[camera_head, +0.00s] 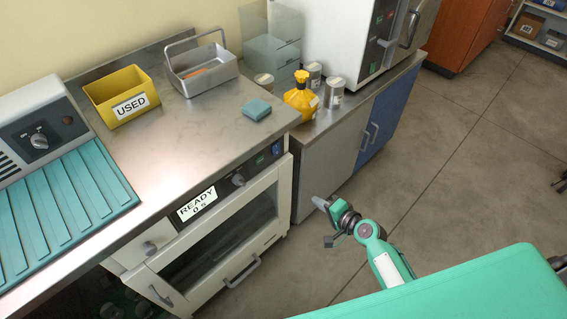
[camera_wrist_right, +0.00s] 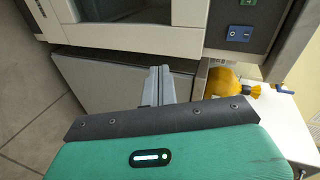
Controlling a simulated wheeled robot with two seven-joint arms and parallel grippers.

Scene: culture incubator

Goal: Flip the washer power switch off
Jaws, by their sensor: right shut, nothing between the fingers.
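The washer (camera_head: 222,232) is a white front-loading unit under the steel counter, its door shut. Its display (camera_head: 197,204) reads "READY 0 s". A small blue power switch (camera_head: 276,149) sits at the right end of its dark control panel. In the right wrist view the blue switch (camera_wrist_right: 240,33) shows at the upper right, with white marks too small to read. My right gripper (camera_head: 319,202) is shut and empty, in the air to the right of the washer and apart from the switch. Its closed fingers (camera_wrist_right: 159,84) show in the wrist view. My left gripper is out of view.
On the counter stand a yellow "USED" bin (camera_head: 112,88), a metal basket (camera_head: 202,80) and a teal sponge (camera_head: 257,109).

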